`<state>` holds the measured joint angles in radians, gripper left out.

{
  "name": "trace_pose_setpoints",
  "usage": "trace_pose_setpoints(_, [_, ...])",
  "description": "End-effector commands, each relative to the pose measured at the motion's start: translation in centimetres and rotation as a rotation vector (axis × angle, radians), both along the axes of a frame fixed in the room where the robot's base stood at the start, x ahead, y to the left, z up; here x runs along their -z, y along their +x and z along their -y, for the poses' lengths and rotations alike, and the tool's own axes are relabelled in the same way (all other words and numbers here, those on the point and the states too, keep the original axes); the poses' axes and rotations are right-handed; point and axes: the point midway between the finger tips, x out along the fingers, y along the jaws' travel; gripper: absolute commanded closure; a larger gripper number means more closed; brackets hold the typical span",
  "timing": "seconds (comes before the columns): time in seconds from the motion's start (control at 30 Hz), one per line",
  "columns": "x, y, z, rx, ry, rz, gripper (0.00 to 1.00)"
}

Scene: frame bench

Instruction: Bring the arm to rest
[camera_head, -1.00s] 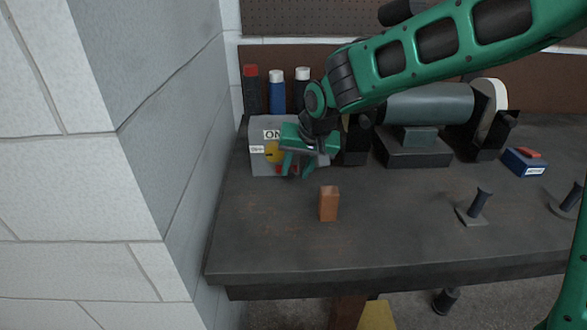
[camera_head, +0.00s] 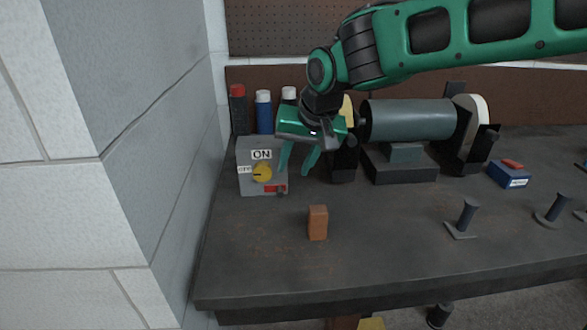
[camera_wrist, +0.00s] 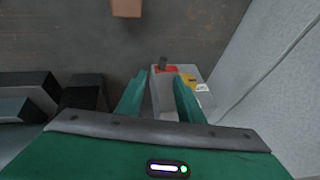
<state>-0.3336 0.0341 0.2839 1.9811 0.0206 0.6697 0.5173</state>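My green gripper (camera_head: 297,172) hangs above the back left of the bench, at the right front of a grey switch box (camera_head: 246,181). Its two fingers are spread, with nothing between them. The box has an ON label, a yellow knob (camera_head: 262,172) and a red part (camera_head: 270,189) on its front. In the wrist view the fingers (camera_wrist: 160,85) stand apart, with the grey box beyond and below them.
An orange-brown block (camera_head: 318,223) stands on the dark bench (camera_head: 380,260). A bench grinder (camera_head: 410,120) is to the right of my gripper. Three spray cans (camera_head: 264,112) stand behind the box. A grey wall (camera_head: 130,100) bounds the left. The bench's front middle is mostly clear.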

Motion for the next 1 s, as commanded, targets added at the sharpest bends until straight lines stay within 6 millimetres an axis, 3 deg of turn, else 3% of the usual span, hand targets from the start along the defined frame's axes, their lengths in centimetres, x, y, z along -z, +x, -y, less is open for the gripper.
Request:
trace_pose_setpoints(0.27, [0.0, 0.0, 0.2, 0.003, -0.002, 0.000, 0.66])
trace_pose_setpoints(0.37, [0.1, 0.1, 2.1, 0.024, -0.018, -0.003, 0.66])
trace_pose_setpoints(0.47, [0.4, 0.1, 6.4, 0.069, -0.054, -0.013, 0.66])
trace_pose_setpoints(0.67, [1.3, -2.4, 18.9, 0.209, -0.146, -0.071, 0.66])
trace_pose_setpoints(0.8, [2.3, -6.3, 27.3, 0.313, -0.191, -0.137, 0.66])
trace_pose_setpoints(0.87, [2.7, -8.5, 30.5, 0.356, -0.203, -0.169, 0.66])
trace_pose_setpoints(1.0, [4.1, -14.9, 36.9, 0.460, -0.209, -0.257, 0.66])
